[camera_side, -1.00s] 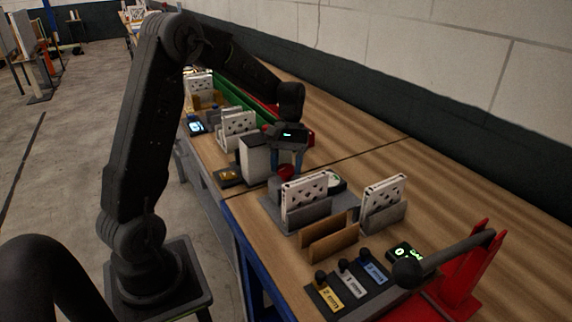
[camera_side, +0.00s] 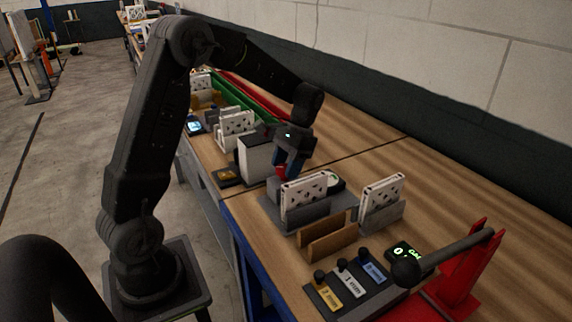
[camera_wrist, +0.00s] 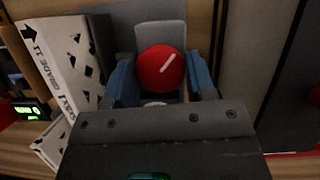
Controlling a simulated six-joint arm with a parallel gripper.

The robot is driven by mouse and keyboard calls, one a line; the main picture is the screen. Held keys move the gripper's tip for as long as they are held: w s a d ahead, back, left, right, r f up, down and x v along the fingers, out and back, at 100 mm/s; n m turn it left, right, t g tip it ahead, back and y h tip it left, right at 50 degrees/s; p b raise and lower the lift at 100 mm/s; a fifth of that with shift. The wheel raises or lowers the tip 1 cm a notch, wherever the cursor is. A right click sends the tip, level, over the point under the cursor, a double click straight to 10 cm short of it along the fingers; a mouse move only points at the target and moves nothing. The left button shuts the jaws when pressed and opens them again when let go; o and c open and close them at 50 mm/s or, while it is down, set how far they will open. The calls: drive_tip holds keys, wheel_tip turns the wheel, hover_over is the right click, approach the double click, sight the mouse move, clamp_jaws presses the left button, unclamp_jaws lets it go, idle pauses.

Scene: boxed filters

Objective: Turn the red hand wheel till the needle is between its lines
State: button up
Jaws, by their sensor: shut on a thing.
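The red hand wheel (camera_wrist: 161,69) is a round red knob with a white line mark, between the two blue fingers of my gripper (camera_wrist: 162,82) in the wrist view. My gripper is shut on it. In the side view my gripper (camera_side: 287,172) points down at the wheel, which shows only as a bit of red (camera_side: 281,170) between the fingers. A round white dial (camera_side: 334,180) sits just right of it, partly hidden behind a white box. Its needle and lines are too small to make out. In the wrist view a white edge below the wheel is mostly hidden.
White patterned boxed filters stand in grey holders close by (camera_side: 304,190) and to the right (camera_side: 381,193). A light grey block (camera_side: 255,158) stands left of my gripper. Brown dividers (camera_side: 328,236) and a panel of labelled knobs (camera_side: 345,287) are in front.

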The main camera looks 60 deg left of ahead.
idle(0.4)
drive_tip(key=o, duration=0.9)
drive_tip(key=shift+r, duration=0.1)
drive_tip(key=v, duration=1.3)
drive_tip(key=shift+r, duration=0.3)
drive_tip(key=shift+w+d, duration=0.1)
